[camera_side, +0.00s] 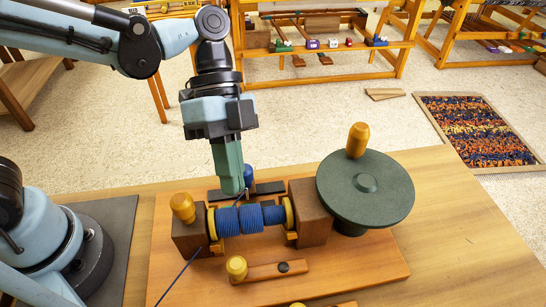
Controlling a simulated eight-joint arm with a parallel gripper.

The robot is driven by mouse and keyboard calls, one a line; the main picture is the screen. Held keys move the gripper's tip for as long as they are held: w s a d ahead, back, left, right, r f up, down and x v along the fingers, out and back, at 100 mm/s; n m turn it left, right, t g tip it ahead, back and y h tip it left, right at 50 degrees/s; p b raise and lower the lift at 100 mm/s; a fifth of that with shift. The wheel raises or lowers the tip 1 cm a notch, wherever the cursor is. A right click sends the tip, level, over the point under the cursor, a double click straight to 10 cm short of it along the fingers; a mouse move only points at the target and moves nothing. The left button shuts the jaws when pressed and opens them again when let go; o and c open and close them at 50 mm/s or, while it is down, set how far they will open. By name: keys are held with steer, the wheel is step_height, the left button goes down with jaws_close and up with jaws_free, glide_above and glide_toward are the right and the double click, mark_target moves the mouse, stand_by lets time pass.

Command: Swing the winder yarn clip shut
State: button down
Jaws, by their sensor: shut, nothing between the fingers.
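The winder stands on a wooden board (370,265) on the table. Its spool of blue yarn (240,220) lies between two brown wooden blocks, with a yellow flange at each end. A dark flat bar (268,188) with a blue upright knob (248,176) lies behind the spool; I cannot tell for sure whether this is the yarn clip. A wooden lever (262,272) with a yellow knob and dark pivot lies in front. My gripper (233,190) is shut and empty, its green fingers pointing down just behind the spool, beside the blue knob. The fingers hide part of the bar.
A dark green wheel (366,200) with an upright orange handle (357,140) stands at the right of the winder. A blue yarn strand (180,275) runs toward the front left. Wooden looms and a woven mat (475,130) are on the floor behind. The table's right side is clear.

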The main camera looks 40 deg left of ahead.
mark_target(236, 264)
steer(key=x, duration=0.8)
steer(key=shift+s+d+f, duration=0.1)
steer(key=shift+d+f, duration=0.05)
steer(key=shift+f, duration=0.1)
steer(key=shift+s+d+n+t+h, duration=0.1)
steer(key=shift+s+n+t+h, duration=0.35)
steer(key=shift+n, duration=0.35)
steer(key=shift+s+d+n+t+h, duration=0.2)
steer(key=shift+s+n+t, duration=0.25)
steer(key=shift+n, duration=0.3)
steer(key=shift+s+d+n+t+h, duration=0.15)
steer(key=shift+s+n+t, duration=0.25)
steer(key=shift+n, duration=0.35)
steer(key=shift+s+d, duration=0.55)
steer(key=shift+s, duration=0.1)
steer(key=shift+w+a, duration=0.15)
steer(key=shift+w, duration=0.65)
